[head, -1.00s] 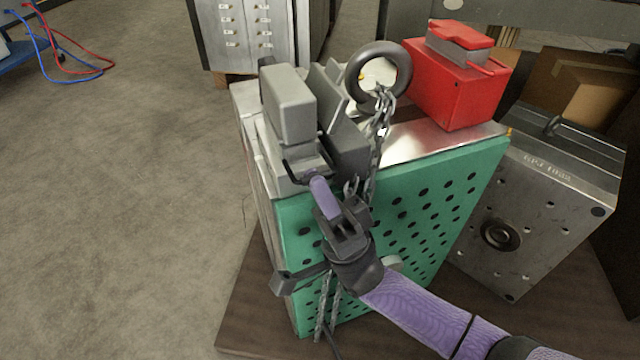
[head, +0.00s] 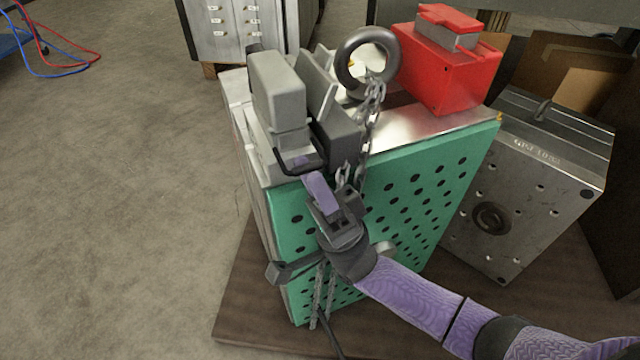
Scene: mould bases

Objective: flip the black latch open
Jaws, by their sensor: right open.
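A black latch (head: 287,271) appears as a dark bar at the lower left corner of the green mould base (head: 430,200), low on its drilled face. My right gripper (head: 300,158) is open, with thin dark jaws at the end of my purple and black arm. It is higher in the picture than the latch, in front of the grey blocks on top of the mould base. I cannot tell whether the jaws touch the blocks. Nothing shows held between them. My left gripper is out of view.
A lifting ring (head: 366,62) with a hanging chain (head: 369,125) is close to my right gripper. A red box (head: 447,70) sits on top at the right. A steel mould plate (head: 530,185) stands right of the green one. Open floor (head: 120,200) lies left.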

